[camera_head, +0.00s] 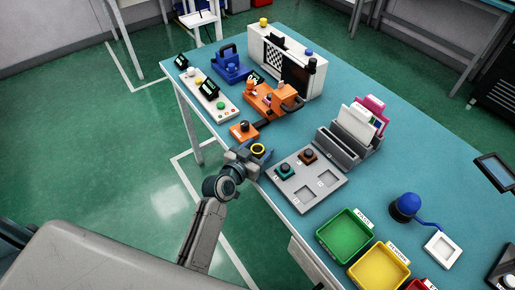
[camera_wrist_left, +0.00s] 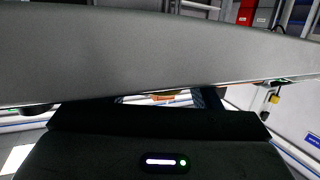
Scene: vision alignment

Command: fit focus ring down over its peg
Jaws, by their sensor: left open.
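A small orange block (camera_head: 243,131) with a dark knob-like top stands just beyond the ring. The peg for the ring cannot be told for certain. The left wrist view shows mostly grey and black surfaces close up, with no clear ring or peg. My right gripper is out of view.
An orange fixture (camera_head: 272,100) stands behind the ring. A grey plate (camera_head: 306,199) with square recesses and small blocks lies to the right, near a card holder (camera_head: 350,145). Green (camera_head: 344,237) and yellow (camera_head: 379,268) trays line the near right edge.

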